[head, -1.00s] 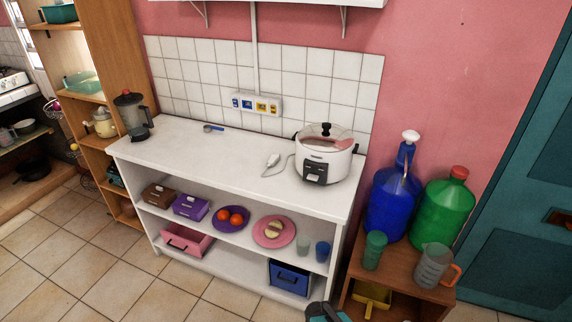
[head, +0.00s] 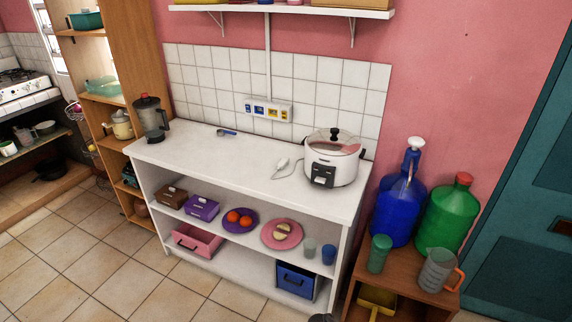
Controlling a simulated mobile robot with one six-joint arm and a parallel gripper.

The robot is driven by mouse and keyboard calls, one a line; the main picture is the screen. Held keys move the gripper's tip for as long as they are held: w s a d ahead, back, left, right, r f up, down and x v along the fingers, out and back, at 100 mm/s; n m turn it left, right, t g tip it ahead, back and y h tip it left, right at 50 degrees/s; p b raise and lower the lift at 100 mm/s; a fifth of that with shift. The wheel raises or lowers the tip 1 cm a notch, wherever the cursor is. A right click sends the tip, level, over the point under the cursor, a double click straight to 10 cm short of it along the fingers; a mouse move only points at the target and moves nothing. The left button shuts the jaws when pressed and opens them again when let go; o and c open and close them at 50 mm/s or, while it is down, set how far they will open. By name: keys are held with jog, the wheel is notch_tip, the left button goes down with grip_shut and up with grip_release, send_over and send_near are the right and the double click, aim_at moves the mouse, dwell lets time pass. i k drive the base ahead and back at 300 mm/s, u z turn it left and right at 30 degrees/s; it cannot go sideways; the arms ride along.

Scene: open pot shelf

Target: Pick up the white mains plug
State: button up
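The white mains plug (head: 282,163) lies on the white top of the shelf unit (head: 220,152), just left of the rice cooker. A thin cord runs from it toward the white rice cooker (head: 332,158), which has a glass lid and a dark front panel. My gripper is not clearly in view; only a small dark shape shows at the bottom edge, too little to tell what it is.
A socket strip (head: 269,109) is on the tiled wall behind. A blue spoon (head: 226,132) and a blender (head: 152,118) stand left on the top. Blue (head: 397,210) and green (head: 447,215) jugs stand right on a wooden stand. Tiled floor in front is clear.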

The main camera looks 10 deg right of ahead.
aim_at(284, 161)
jog(key=u, duration=0.1)
jog(key=i, duration=0.95)
jog(key=z, duration=0.1)
